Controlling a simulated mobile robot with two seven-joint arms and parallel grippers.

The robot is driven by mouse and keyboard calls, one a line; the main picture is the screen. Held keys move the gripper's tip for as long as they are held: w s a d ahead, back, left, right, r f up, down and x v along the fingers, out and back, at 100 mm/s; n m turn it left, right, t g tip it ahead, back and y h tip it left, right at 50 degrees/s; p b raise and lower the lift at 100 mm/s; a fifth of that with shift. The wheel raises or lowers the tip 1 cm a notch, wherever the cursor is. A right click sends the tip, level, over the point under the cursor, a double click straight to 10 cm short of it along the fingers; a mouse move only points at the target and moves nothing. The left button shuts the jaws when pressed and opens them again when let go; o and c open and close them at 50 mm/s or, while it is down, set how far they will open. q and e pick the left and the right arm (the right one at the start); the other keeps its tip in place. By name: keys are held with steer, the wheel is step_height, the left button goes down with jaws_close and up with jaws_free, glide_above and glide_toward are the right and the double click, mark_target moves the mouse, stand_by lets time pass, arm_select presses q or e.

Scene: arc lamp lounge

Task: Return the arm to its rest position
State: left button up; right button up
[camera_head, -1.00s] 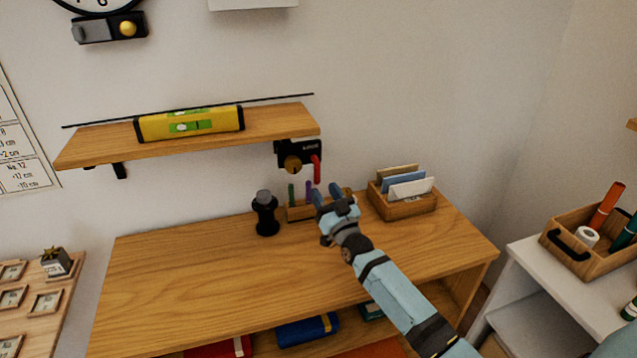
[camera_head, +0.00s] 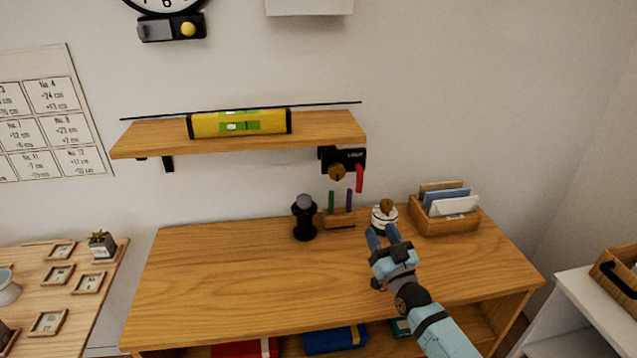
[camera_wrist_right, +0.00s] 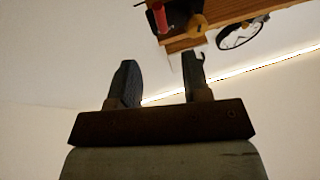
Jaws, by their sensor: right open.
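My right gripper (camera_head: 384,238) is over the wooden desk (camera_head: 230,275), its two fingers apart and nothing between them. In the head view its fingertips appear just in front of a small white jar with a brown knob (camera_head: 385,213); whether they touch cannot be told. In the right wrist view the open fingers (camera_wrist_right: 158,82) point toward bare wall and ceiling, with an empty gap. My left gripper is in neither view.
A dark grinder-like object (camera_head: 304,218), a pen holder (camera_head: 339,219) and a letter box (camera_head: 445,218) stand along the desk's back. Above is a shelf (camera_head: 150,139) with a yellow level (camera_head: 238,122) and a red-levered device (camera_head: 343,163) below it. The desk's left and front are clear.

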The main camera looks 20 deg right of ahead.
steer(key=s+a+f+n+g+y+p, duration=0.1)
steer(key=s+a+f+g+p, duration=0.2)
steer(key=s+a, duration=0.3)
steer(key=s+a+f+n+g+y+p, duration=0.1)
steer(key=s+a+f+g+y+p, duration=0.1)
steer(key=s+a, duration=0.4)
steer(key=s+a+f+n+g+y+p, duration=0.1)
steer(key=s+a+f+g+p, duration=0.3)
steer(key=s, duration=1)
steer(key=a+g+p, duration=0.2)
steer(key=shift+a+f+n+g+p, duration=0.15)
steer(key=shift+a+n+g+p, duration=0.15)
steer(key=shift+n+p, duration=0.1)
